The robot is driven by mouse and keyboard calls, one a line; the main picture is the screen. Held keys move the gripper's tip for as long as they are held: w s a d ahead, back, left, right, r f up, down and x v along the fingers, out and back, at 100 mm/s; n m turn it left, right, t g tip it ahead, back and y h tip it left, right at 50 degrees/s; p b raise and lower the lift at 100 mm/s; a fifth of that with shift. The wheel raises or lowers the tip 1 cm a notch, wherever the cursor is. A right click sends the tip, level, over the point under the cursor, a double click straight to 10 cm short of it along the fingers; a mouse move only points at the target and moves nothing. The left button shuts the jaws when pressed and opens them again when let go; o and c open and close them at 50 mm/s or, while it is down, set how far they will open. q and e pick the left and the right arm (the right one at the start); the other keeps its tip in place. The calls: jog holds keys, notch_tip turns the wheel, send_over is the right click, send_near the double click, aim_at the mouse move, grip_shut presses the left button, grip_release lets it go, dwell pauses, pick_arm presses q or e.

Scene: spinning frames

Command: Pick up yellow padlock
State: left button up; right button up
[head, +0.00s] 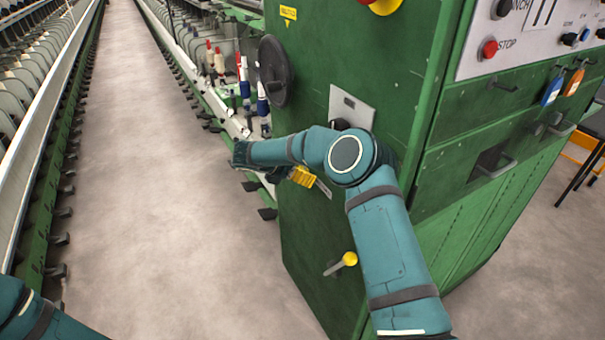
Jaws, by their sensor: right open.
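The yellow padlock (302,177) shows at the side of the green machine, just below my right forearm, with a pale tag beside it. My right gripper (280,174) is small, dark and partly hidden under my forearm. It is open, close to the left of the padlock. I cannot tell whether they touch, or what the padlock hangs from. Of my left arm only a teal link shows at the bottom left; its gripper is out of view.
The green machine cabinet (320,85) stands close in front, with a yellow-knobbed lever (349,259) low on its side and a dark handwheel (273,71). Spindles line both sides of the clear grey aisle (150,180). A stool (585,155) stands at the right.

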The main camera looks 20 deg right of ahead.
jog(key=c, duration=1.3)
jog(key=shift+r, duration=0.5)
jog(key=a, duration=0.6)
jog(key=s+a+p, duration=0.1)
jog(key=a, duration=1.1)
jog(key=shift+s+r+p, duration=0.2)
jog(key=shift+r+p, duration=0.1)
jog(key=shift+p, duration=0.1)
jog(key=shift+r, duration=0.15)
